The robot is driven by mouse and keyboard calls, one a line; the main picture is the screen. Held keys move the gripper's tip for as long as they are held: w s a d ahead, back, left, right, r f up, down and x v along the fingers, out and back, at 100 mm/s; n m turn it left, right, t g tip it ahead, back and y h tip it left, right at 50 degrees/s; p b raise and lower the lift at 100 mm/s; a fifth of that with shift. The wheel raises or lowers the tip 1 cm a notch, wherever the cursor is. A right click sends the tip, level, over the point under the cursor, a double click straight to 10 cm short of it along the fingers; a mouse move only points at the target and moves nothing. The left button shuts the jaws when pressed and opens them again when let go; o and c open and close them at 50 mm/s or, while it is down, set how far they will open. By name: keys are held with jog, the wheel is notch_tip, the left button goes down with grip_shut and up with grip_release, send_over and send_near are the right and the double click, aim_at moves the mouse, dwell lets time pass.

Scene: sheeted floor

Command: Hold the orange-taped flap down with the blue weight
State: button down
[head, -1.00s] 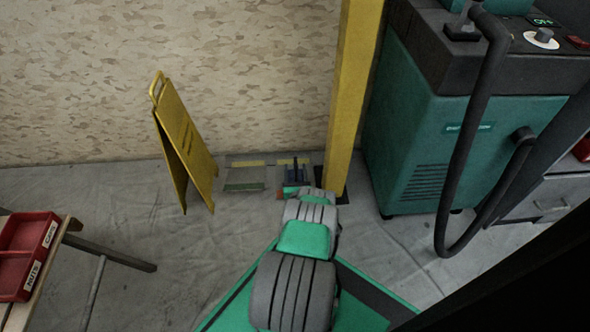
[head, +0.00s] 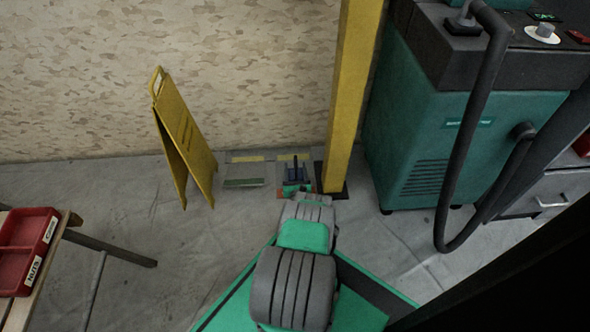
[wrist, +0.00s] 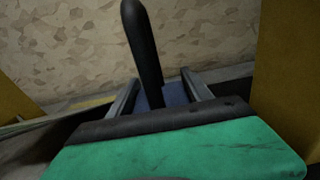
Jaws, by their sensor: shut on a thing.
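The blue weight (head: 296,173) is a small dark-blue block with a black upright handle, near the foot of the yellow post. My gripper (head: 296,187) is shut on it, at the end of my outstretched arm. In the wrist view, the blue weight (wrist: 176,95) shows partly between the two grey fingers, with its black handle rising in front. A small orange patch (head: 281,193) shows left of my gripper; I cannot tell whether it is the flap's tape. The flap is mostly hidden by my gripper and the weight. I cannot tell whether the weight touches the floor.
A yellow post (head: 347,100) stands close on the right, with a green machine (head: 420,140) and hose beyond. A yellow folding sign (head: 183,135) stands left. A floor panel with yellow and green strips (head: 244,172) lies between. A red bin (head: 28,250) is front left.

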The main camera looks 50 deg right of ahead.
jog(key=shift+d+r, duration=0.1)
jog(key=shift+r, duration=0.1)
jog(key=c, duration=0.8)
grip_release()
jog(key=o, duration=0.4)
jog(key=shift+f, duration=0.15)
